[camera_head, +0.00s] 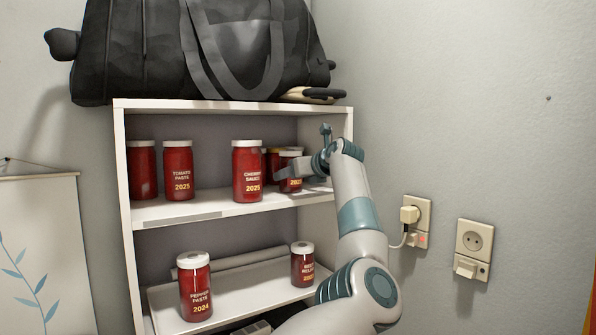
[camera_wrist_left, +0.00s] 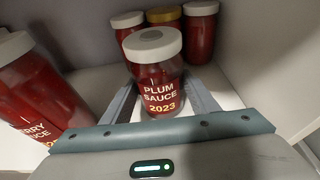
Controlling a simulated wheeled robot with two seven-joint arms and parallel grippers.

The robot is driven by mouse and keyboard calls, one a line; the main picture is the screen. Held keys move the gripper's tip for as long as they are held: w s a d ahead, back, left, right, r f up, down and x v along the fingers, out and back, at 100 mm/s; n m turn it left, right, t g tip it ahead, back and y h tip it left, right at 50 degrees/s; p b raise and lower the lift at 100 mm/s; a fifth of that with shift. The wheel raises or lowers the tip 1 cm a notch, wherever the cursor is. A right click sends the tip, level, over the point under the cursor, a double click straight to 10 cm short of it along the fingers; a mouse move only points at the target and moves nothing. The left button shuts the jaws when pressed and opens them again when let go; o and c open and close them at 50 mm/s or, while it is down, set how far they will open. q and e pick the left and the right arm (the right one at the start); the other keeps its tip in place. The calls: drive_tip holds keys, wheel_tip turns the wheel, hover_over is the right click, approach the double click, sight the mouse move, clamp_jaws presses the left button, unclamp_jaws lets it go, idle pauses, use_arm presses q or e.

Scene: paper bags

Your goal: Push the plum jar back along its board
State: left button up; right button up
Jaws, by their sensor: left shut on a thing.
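The plum jar (camera_wrist_left: 157,82), labelled PLUM SAUCE 2023 with a white lid, stands upright on the upper board (camera_head: 215,205) of the white shelf. In the head view the plum jar (camera_head: 290,185) is at the right end of that board, partly covered by my gripper. My left gripper (camera_head: 291,171) reaches in from the right side and is shut on the jar. In the left wrist view its fingers (camera_wrist_left: 163,96) lie on both sides of the jar's lower body. My right gripper is not in view.
The cherry sauce jar (camera_head: 247,172) stands close at left. Several jars, one yellow-lidded (camera_wrist_left: 164,18), stand behind the plum jar. The shelf's side wall (camera_head: 340,130) is close at right. A black bag (camera_head: 150,50) lies on top. Pepper paste (camera_head: 195,287) stands below.

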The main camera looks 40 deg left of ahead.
use_arm(q)
drive_tip(key=shift+w+a+r+p, duration=0.1)
drive_tip(key=shift+w+a+p, duration=0.15)
drive_tip(key=shift+a+p, duration=0.35)
drive_tip(key=shift+w+a+f+p, duration=0.1)
drive_tip(key=shift+w+a+p, duration=0.1)
drive_tip(key=shift+a+p, duration=0.4)
drive_tip(key=shift+w+a+r+p, duration=0.1)
drive_tip(key=shift+w+a+p, duration=0.15)
drive_tip(key=shift+a+p, duration=0.35)
drive_tip(key=shift+w+a, duration=0.15)
drive_tip(key=shift+a, duration=0.25)
drive_tip(key=o, duration=0.6)
drive_tip(key=shift+f, duration=0.2)
drive_tip(key=shift+c, duration=0.2)
drive_tip(key=shift+o, duration=0.5)
